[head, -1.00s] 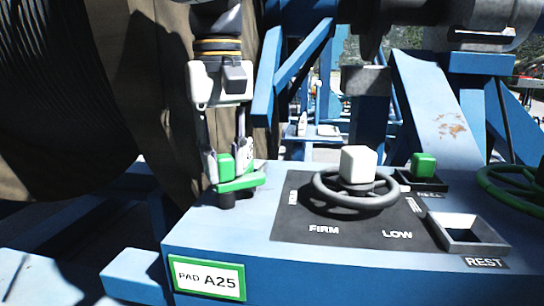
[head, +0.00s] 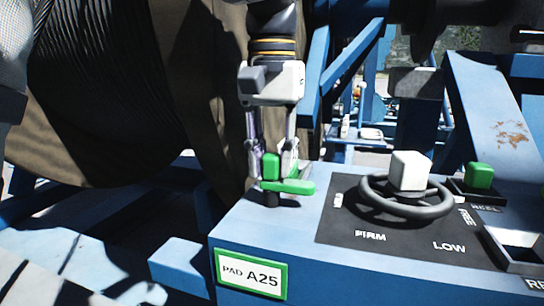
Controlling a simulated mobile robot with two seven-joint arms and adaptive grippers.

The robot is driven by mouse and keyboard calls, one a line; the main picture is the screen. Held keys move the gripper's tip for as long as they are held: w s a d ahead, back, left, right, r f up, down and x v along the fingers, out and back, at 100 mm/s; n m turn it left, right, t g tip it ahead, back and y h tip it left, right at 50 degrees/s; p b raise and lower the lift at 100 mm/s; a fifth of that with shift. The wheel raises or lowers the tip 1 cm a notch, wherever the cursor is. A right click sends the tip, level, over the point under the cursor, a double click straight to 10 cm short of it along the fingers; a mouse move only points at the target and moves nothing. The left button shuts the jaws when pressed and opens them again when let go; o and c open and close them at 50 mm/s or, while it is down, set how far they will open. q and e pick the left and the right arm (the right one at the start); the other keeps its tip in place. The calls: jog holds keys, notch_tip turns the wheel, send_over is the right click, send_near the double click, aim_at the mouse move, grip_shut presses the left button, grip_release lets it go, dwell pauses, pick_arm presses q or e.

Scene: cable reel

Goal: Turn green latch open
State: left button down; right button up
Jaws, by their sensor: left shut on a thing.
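The green latch (head: 298,187) sits on a short dark post at the left end of the blue console. It has a flat bar pointing right and an upright green block (head: 271,167). My left gripper (head: 271,168) comes down from above, with its fingers on both sides of the block and shut on it. The right finger partly hides the back of the latch. My right gripper is not in view.
The console (head: 235,232) carries a grey handwheel with a white block (head: 409,171), a green block (head: 479,175) in a dark socket, and an empty socket (head: 517,247). A large cable reel (head: 100,95) stands behind at left. A "PAD A25" sign (head: 251,275) is on the front.

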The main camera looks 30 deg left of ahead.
aim_at(272, 154)
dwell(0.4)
pick_arm(q)
jog(key=c, duration=1.4)
grip_release()
jog(key=shift+o, duration=0.2)
notch_tip(272, 154, up, 12)
